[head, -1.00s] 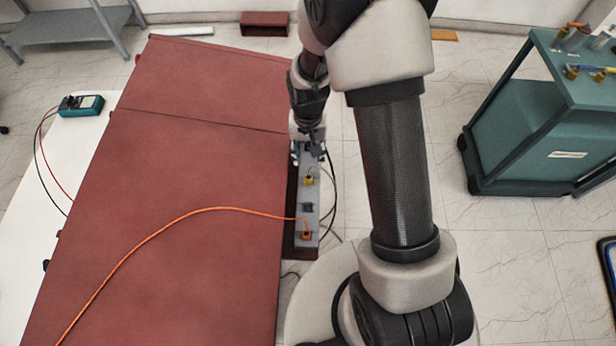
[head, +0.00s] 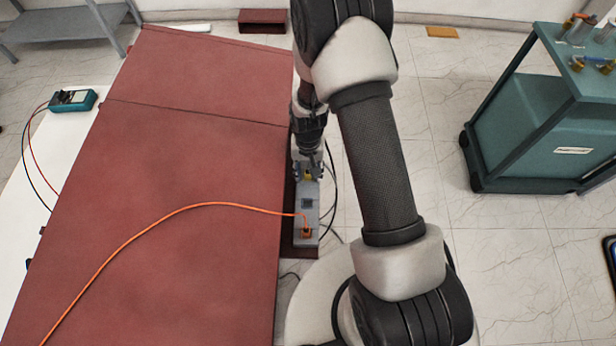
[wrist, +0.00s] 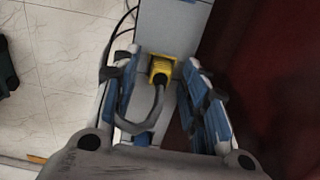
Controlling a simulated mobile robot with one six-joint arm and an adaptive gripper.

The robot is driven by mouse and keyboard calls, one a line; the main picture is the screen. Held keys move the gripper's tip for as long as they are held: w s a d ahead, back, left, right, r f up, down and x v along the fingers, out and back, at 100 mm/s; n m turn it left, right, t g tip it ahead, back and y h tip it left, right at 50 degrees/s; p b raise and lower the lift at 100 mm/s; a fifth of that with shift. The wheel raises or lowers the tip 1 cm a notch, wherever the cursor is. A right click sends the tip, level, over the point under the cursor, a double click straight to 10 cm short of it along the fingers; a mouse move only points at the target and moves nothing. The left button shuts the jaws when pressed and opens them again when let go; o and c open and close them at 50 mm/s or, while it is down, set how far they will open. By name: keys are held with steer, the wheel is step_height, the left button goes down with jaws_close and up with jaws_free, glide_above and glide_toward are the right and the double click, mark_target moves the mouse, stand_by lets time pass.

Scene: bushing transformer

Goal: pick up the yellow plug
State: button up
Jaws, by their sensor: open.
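The yellow plug (wrist: 160,68) sits on the grey socket strip (wrist: 172,25) in the wrist view, with a dark grey cable curving from it toward the camera. My gripper (wrist: 157,85) is open, with one blue-padded finger on each side of the plug and a visible gap to each. In the head view the plug (head: 308,176) is a small yellow patch on the strip, partly hidden by my gripper (head: 308,168) just above it.
An orange cable (head: 190,212) runs across the red cabinet (head: 180,190) to an orange plug (head: 306,232) on the same strip. Black cables hang right of the strip.

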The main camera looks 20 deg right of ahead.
steer(key=shift+c, duration=0.5)
jaws_close()
steer(key=shift+r, duration=0.15)
